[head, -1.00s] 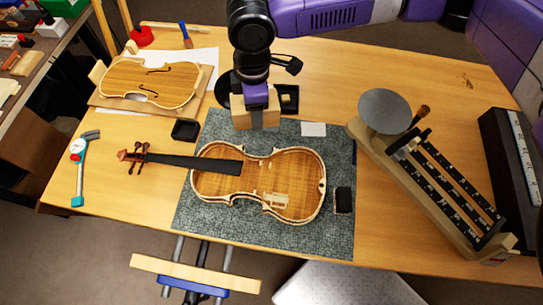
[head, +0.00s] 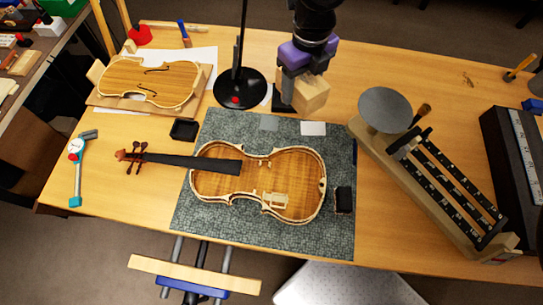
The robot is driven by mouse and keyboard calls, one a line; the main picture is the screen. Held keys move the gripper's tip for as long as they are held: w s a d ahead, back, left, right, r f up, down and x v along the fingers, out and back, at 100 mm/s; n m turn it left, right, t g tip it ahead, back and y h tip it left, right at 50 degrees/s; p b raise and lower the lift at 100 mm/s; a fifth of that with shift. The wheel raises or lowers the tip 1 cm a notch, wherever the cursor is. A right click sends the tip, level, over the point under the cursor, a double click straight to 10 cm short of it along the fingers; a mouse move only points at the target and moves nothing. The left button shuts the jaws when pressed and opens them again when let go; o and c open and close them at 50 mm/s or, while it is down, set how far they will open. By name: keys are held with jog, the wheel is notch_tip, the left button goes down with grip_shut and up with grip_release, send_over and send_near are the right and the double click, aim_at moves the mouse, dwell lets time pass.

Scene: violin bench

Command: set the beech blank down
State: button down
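The beech blank (head: 313,96) is a pale wooden block in the head view, at the back of the bench beyond the mat. My gripper (head: 298,90) comes down from above and is shut on the blank; a grey finger shows on its left side, the other finger is hidden. The blank appears to be held above the bench, slightly turned; the exact gap under it cannot be told. It partly hides a black square tray (head: 279,104) behind it.
An open violin (head: 300,170) lies on the grey mat (head: 200,235). A white card (head: 313,129) and grey square (head: 269,122) lie at its back edge. A black lamp base (head: 240,88) stands left, a balance with a round pan (head: 385,108) right. Bench is clear behind the pan.

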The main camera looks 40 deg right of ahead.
aim_at(316, 84)
jog(key=n, duration=0.2)
jog(key=s+d+n, duration=0.1)
jog(key=s+d+r+n, duration=0.1)
jog(key=n, duration=0.1)
jog(key=shift+s+r+n, duration=0.1)
jog(key=shift+n, duration=0.2)
jog(key=f+n+b, duration=0.1)
jog(key=f+b, duration=0.3)
jog(key=s+f+n+b, duration=0.1)
jog(key=f+b, duration=0.3)
jog(key=f, duration=0.1)
jog(key=d+f+n+b, duration=0.1)
jog(key=f+b, duration=0.3)
jog(key=f, duration=0.1)
jog(key=shift+s+n, duration=0.15)
jog(key=shift+n, duration=0.15)
jog(key=shift+f+b, duration=0.5)
jog(key=shift+f, duration=2.2)
jog(key=shift+f, duration=0.1)
jog(key=shift+c, duration=2.1)
grip_release()
